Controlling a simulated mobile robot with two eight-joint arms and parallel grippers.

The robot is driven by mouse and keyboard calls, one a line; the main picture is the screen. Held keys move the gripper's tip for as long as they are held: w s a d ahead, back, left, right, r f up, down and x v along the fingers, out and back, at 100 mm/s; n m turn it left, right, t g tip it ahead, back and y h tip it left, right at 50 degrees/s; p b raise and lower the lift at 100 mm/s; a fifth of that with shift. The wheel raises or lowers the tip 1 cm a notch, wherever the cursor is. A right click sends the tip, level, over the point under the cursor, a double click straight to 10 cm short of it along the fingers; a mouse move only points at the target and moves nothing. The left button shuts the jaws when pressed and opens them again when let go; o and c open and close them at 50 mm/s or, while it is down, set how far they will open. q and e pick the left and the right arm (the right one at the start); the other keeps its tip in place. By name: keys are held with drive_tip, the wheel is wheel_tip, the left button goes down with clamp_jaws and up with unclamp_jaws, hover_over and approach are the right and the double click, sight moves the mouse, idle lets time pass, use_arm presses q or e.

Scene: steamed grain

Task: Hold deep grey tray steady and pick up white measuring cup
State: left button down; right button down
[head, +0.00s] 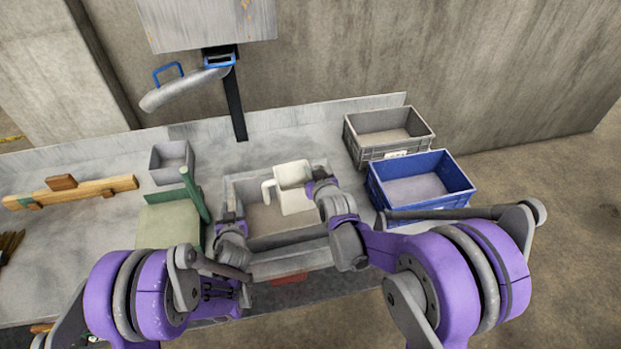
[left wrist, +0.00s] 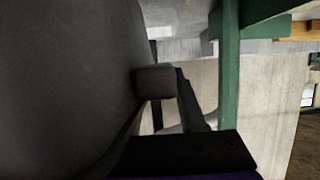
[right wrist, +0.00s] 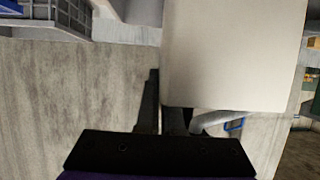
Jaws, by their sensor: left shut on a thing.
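The deep grey tray (head: 240,192) sits on the bench in the middle of the head view. My left gripper (head: 231,222) is shut on the tray's left side wall. A large grey surface, which looks like the tray, fills the left of the left wrist view (left wrist: 60,90), beside the fingers. The white measuring cup (head: 296,197) is at the tray's right part, its handle to the left. My right gripper (head: 318,188) is at the cup's right side. In the right wrist view the cup (right wrist: 235,55) hides much of one finger, so its grip is unclear.
A grey crate (head: 358,151) and a blue crate (head: 420,205) stand to the right. A small grey bin (head: 155,172) and wooden piece (head: 95,190) are further left.

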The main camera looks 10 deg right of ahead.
use_arm(q)
drive_tip(key=shift+c, duration=2)
unclamp_jaws()
drive_tip(key=v, duration=1.2)
